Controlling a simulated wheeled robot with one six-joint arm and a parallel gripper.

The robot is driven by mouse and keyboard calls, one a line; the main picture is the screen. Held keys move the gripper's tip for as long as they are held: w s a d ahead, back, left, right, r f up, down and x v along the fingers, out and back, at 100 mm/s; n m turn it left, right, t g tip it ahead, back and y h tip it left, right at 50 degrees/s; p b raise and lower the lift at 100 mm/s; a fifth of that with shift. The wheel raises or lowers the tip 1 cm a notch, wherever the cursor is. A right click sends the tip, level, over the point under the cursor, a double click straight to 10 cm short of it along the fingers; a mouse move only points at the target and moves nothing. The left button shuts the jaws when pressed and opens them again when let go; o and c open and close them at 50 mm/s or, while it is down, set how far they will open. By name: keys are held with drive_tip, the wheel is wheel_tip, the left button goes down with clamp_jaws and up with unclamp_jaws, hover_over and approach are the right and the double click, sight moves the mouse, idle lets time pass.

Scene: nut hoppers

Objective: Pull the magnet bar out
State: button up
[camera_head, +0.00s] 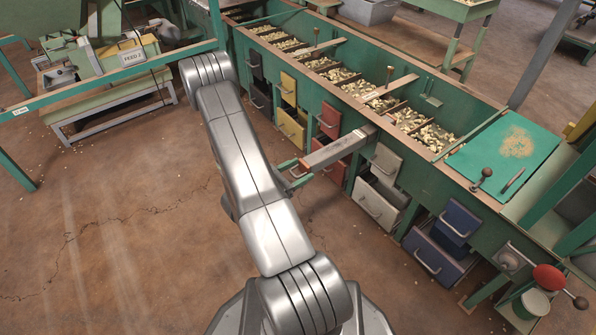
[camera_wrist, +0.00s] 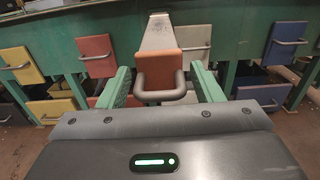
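The magnet bar (camera_head: 338,150) is a long grey bar sticking out from the front of the green hopper bench. Its near end has an orange-red block (camera_wrist: 160,70) with a grey loop handle (camera_wrist: 160,95); the grey bar (camera_wrist: 161,33) runs back from it in the wrist view. My gripper (camera_wrist: 160,75) is open, with one green finger on each side of the block and handle. Small gaps show between the fingers and the handle. In the head view my gripper (camera_head: 291,173) is at the bar's red end; my arm hides part of the wrist.
Coloured drawers line the bench front below the bar, including red (camera_head: 330,118), yellow (camera_head: 291,130) and an opened white one (camera_head: 378,202). Nut bins (camera_head: 410,120) run along the top. A feed table (camera_head: 110,98) stands at the left. The floor left of the bench is clear.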

drive_tip(key=p+v, duration=0.3)
drive_tip(key=v, duration=1)
drive_tip(key=shift+s+a, duration=0.25)
drive_tip(key=shift+a, duration=0.05)
idle(0.5)
drive_tip(key=b+x, duration=0.3)
drive_tip(key=x, duration=1)
drive_tip(key=shift+w+d, duration=0.3)
drive_tip(key=shift+a, duration=0.1)
drive_tip(key=shift+v, duration=0.8)
drive_tip(key=p+v, duration=0.3)
drive_tip(key=v, duration=0.9)
drive_tip(key=b+x, duration=0.3)
drive_tip(key=x, duration=1.3)
drive_tip(key=shift+s, duration=0.1)
